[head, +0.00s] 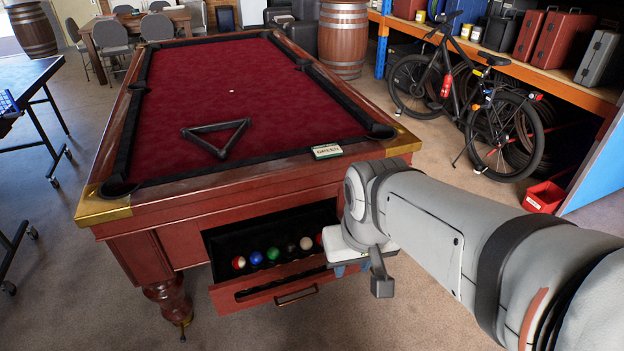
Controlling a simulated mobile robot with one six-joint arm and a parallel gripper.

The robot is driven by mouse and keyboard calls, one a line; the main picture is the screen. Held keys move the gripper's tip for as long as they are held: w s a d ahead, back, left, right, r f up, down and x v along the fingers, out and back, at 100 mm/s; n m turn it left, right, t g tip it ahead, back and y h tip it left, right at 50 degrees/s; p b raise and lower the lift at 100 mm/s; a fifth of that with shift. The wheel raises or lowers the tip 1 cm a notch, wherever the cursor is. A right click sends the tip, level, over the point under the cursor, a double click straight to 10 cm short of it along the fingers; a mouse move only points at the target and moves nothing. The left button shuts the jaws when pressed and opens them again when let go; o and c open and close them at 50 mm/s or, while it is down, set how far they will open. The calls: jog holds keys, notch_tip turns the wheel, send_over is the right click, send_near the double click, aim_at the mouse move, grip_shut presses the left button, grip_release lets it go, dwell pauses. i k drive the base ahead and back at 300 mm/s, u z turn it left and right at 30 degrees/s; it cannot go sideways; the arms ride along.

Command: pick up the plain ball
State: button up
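Several balls lie in a row in the open drawer (272,298) at the near end of the pool table. From left they are a red-and-white ball (239,262), a blue ball (256,258), a green ball (273,254), a dark ball (290,249), a pale cream ball (306,243) and a red ball (319,239). Markings are too small to tell which is plain. My gripper (362,275) hangs at the drawer's right end, right of the red ball. My arm hides part of the drawer there. Whether its fingers are open cannot be told.
The pool table (215,80) has red cloth with a black triangle rack (216,138), a tiny white spot and a small sign (327,151) on its rim. A bicycle (470,95) and shelving stand right. A blue table (28,80) stands left. Floor is clear in front-left.

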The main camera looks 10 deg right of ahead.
aim_at(273, 252)
jog(key=z, duration=0.15)
jog(key=i, duration=1)
jog(key=z, duration=0.95)
jog(key=k, duration=1.2)
jog(key=u, duration=0.5)
jog(key=i, duration=1)
jog(key=u, duration=0.05)
